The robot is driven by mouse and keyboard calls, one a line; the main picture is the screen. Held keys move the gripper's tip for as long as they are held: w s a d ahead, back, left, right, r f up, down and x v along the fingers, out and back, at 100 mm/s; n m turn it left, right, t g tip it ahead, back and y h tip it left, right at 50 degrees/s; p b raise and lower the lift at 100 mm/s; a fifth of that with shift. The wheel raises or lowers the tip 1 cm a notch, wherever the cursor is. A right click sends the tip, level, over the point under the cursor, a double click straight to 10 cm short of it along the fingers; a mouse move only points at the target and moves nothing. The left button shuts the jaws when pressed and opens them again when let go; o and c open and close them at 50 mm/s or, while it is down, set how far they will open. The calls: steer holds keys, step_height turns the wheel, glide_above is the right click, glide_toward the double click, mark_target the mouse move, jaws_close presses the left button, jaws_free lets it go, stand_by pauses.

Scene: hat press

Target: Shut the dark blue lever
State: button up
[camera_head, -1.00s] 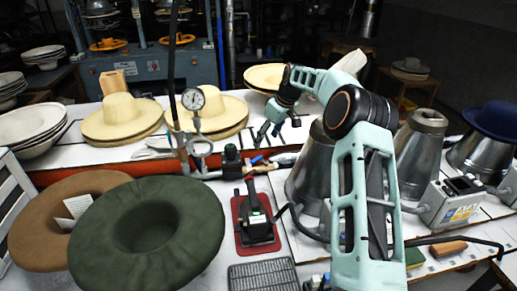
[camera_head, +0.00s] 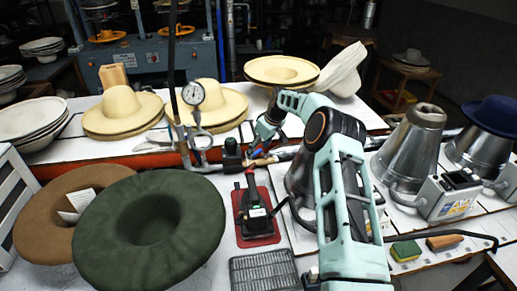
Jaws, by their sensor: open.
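A small blue lever (camera_head: 258,155) shows beside the dark valve body (camera_head: 232,154) on the pipework at the middle of the bench. It is tiny and partly crowded by my gripper, so its exact angle is hard to tell. My gripper (camera_head: 259,143) is open, reaching down from the upper right, just above and to the right of the valve. Its fingertips are close to the lever; I cannot tell whether they touch it.
A pressure gauge (camera_head: 193,94) stands on the pipe left of the valve. A black device on a red plate (camera_head: 257,226) lies in front. Straw hats (camera_head: 123,112), a green felt hat (camera_head: 150,232) and metal cones (camera_head: 411,148) surround the workspace.

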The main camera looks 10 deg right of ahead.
steer(key=c, duration=1.7)
steer(key=shift+s+d+n+g+y+b, duration=0.35)
steer(key=shift+d+n, duration=0.2)
steer(key=shift+n, duration=0.6)
steer(key=shift+s+d+n+g+y+b, duration=0.25)
steer(key=shift+d+n, duration=0.25)
steer(key=shift+n, duration=0.65)
steer(key=o, duration=1.7)
steer(key=shift+a, duration=0.1)
